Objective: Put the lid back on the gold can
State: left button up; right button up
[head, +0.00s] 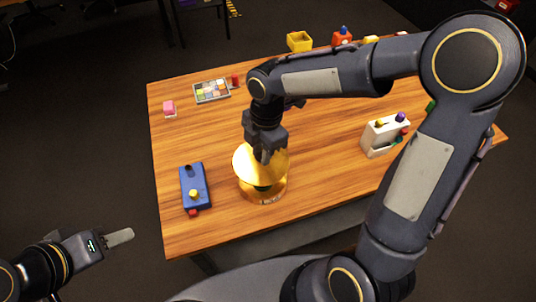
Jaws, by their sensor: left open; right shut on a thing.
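The gold can (265,197) stands on the wooden table near its front edge. Its gold lid (243,164) is right above it and hides most of the can's top. A dark patch shows between lid and can, so the lid looks apart from the rim there; the exact gap is hard to tell. My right gripper (264,156) points down from above and is shut on the lid, hiding its middle. My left gripper (122,237) is open and empty, off the table's left front side.
A white panel (374,140) with coloured knobs stands to the right. A tray of coloured squares (211,91), a pink block (169,108) and a yellow bin (299,41) are farther back. Bare table lies behind the blue panel.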

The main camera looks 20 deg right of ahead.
jog(key=shift+d+f+b, duration=0.15)
jog(key=shift+f+b, duration=0.2)
jog(key=shift+f, duration=0.1)
jog(key=shift+f+b, duration=0.3)
notch_tip(320, 180, down, 2)
jog(key=shift+f+b, duration=0.25)
jog(key=shift+b, duration=0.85)
jog(key=shift+f+b, duration=0.85)
jog(key=shift+f, duration=0.35)
jog(key=shift+f, duration=0.15)
dwell(0.3)
jog(key=o, duration=1)
